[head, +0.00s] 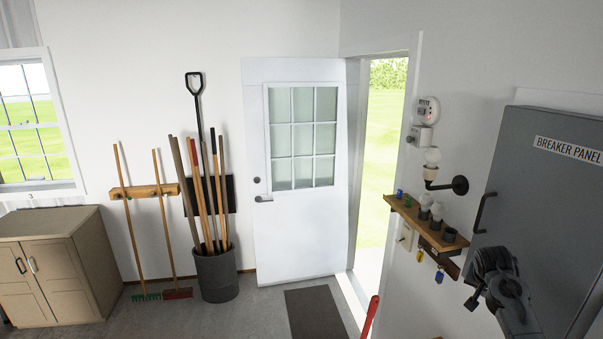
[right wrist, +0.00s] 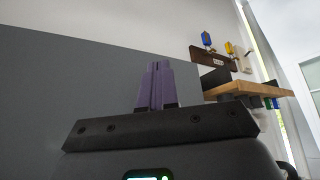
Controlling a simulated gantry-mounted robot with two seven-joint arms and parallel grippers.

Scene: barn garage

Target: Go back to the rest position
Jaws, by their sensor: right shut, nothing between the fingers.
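My right arm comes in at the lower right of the head view, in front of the grey breaker panel (head: 545,190). In the right wrist view my right gripper (right wrist: 157,80) has its two purple fingers together with nothing between them. The grey surface of the panel fills much of the background behind the fingers. In the head view the fingertips are too small and dark to make out. My left gripper is not in view.
A wooden shelf (head: 428,222) with bulbs and small cups is on the wall left of my right arm, with keys (head: 439,277) hanging below. A wall lamp (head: 433,158) is above it. The white door (head: 297,240) stands at the back, beside a bin (head: 216,276) of long-handled tools.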

